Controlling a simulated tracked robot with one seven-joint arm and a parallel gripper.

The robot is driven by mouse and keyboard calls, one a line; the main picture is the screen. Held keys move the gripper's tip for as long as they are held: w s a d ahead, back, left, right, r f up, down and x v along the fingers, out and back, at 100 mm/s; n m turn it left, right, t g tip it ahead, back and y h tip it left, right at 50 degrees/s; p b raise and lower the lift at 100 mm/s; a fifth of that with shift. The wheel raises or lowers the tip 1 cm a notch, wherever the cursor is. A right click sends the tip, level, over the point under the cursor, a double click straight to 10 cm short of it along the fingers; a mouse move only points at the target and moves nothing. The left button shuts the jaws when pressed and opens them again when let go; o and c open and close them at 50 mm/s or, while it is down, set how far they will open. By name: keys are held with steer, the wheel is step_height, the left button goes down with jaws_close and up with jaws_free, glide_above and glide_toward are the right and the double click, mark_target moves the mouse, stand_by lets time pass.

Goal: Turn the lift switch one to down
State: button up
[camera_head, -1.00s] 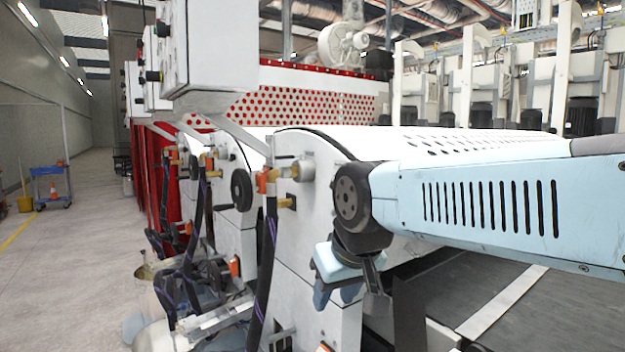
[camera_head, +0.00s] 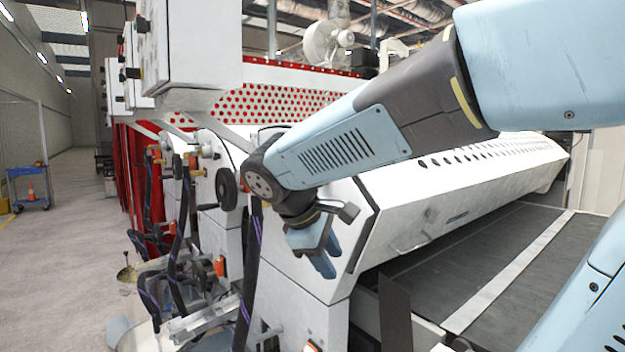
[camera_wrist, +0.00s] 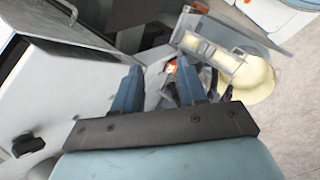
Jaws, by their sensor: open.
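My gripper (camera_head: 325,258) hangs from the arm in front of the white end panel of the coater (camera_head: 320,285). Its two blue fingers point down and are apart with nothing between them. In the wrist view my gripper (camera_wrist: 160,76) is open, and a small orange part (camera_wrist: 171,68) shows beyond the fingers. In the head view a small orange part (camera_head: 219,266) sits lower left of my gripper, and another (camera_head: 312,346) is at the bottom edge. I cannot tell which, if any, is lift switch one, nor its setting.
A control box (camera_head: 190,45) with black knobs hangs at upper left. Black hoses (camera_head: 250,260) and a handwheel (camera_head: 226,188) stand left of my gripper. A dark conveyor belt (camera_head: 480,265) is at right. A cream round vessel (camera_wrist: 255,80) shows in the wrist view.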

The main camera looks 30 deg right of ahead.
steer(key=w+a+r+n+t+h, duration=0.1)
steer(key=w+a+r+n+h, duration=0.2)
steer(key=w+r+n+h, duration=0.45)
steer(key=w+a+r+n+t+h, duration=0.1)
steer(key=w+a+r+n+h, duration=0.2)
steer(key=w, duration=0.7)
steer(key=r+x, duration=0.1)
steer(key=x, duration=1.2)
steer(key=shift+s+d+r+m+h, duration=0.25)
steer(key=shift+m+h, duration=0.1)
steer(key=shift+h, duration=0.1)
